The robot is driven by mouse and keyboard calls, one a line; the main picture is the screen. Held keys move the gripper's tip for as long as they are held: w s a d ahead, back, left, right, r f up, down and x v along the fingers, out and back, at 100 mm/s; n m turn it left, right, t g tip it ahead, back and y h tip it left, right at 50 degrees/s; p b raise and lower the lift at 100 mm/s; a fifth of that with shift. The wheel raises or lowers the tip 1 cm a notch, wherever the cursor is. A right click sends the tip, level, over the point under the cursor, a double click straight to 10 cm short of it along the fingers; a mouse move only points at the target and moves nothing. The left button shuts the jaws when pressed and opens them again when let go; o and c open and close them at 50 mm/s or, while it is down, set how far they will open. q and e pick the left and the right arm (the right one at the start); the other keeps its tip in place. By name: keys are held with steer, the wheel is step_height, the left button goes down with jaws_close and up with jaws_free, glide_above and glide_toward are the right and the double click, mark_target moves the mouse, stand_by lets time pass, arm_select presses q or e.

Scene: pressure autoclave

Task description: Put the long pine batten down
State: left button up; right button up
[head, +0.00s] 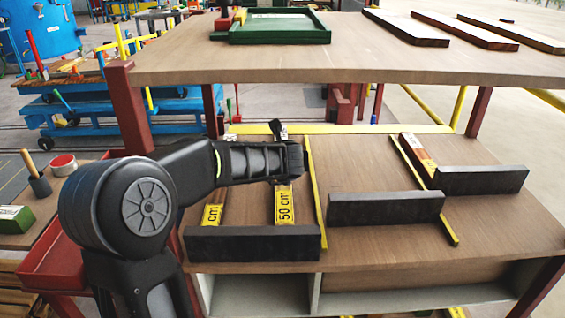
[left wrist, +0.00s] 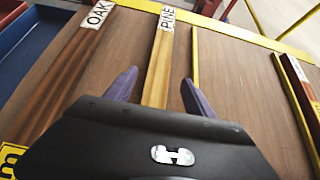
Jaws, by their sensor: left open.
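The long pine batten (left wrist: 158,68) lies on the lower shelf, and its white PINE label shows at the far end in the left wrist view. In the head view its near part (head: 284,205) carries a yellow 50 cm mark, and my left arm covers its middle. My left gripper (left wrist: 156,90) is open, with one purple finger on each side of the batten and a gap to it on both sides. In the head view my left gripper (head: 292,162) is over the batten, its fingers hidden. My right gripper is not in view.
An oak batten (left wrist: 68,72) lies to the left and a red-brown one (head: 417,152) to the right. Yellow strips (head: 315,190) divide the shelf. Black bars (head: 252,244) stand along the front. The upper table (head: 330,62) overhangs the back.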

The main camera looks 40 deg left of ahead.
arm_select(q)
steer(key=v, duration=0.5)
steer(key=shift+w, duration=0.1)
stand_by(0.7)
